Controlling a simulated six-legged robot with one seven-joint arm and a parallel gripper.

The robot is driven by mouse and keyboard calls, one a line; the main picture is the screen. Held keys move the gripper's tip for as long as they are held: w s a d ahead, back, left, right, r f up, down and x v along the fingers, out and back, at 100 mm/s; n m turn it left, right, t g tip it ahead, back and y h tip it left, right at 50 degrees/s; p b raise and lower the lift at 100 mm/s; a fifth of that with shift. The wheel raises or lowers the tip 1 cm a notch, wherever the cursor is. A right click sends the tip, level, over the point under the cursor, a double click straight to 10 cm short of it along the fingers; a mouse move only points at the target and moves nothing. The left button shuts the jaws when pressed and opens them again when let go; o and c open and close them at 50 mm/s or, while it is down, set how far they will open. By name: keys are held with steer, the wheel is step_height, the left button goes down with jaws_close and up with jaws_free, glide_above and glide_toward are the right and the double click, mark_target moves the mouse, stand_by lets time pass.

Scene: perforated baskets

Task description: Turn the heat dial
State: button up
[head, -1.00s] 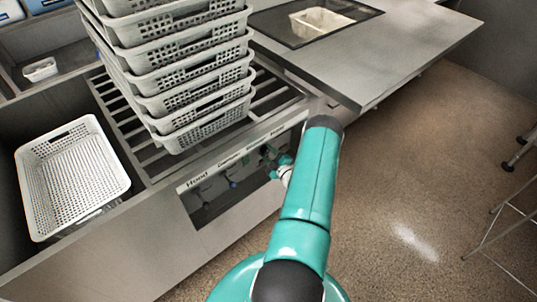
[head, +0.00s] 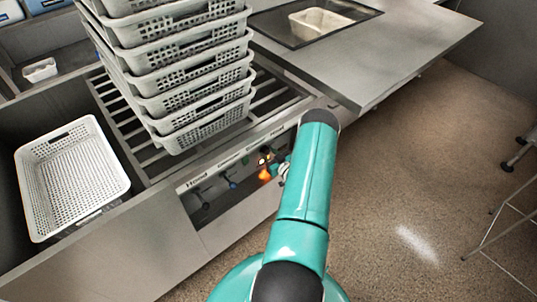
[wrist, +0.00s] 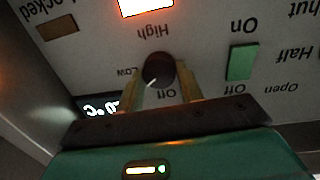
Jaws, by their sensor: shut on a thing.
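The heat dial (wrist: 158,66) is a dark round knob with a light pointer line, between the labels High and Low in the wrist view, where the lettering is upside down. Its pointer line slants to the lower left in the picture. My gripper (wrist: 161,84) has its two tan fingers on either side of the dial and is shut on it. An orange-lit window (wrist: 146,5) glows past the High label. In the head view an orange glow (head: 264,175) shows on the control panel (head: 215,178); my arm hides most of the gripper and the dial there.
A green switch (wrist: 241,62) sits between On and Off beside the dial. A lit display (wrist: 100,108) reading °C is partly hidden. Stacked perforated baskets (head: 205,105) stand on the rack above the panel; another basket (head: 70,175) is at left. Open floor lies at right.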

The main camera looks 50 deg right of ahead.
steer(key=m, duration=0.6)
steer(key=shift+d+y, duration=0.15)
steer(key=shift+y, duration=0.25)
stand_by(0.3)
steer(key=o, duration=1)
steer(key=v, duration=1.4)
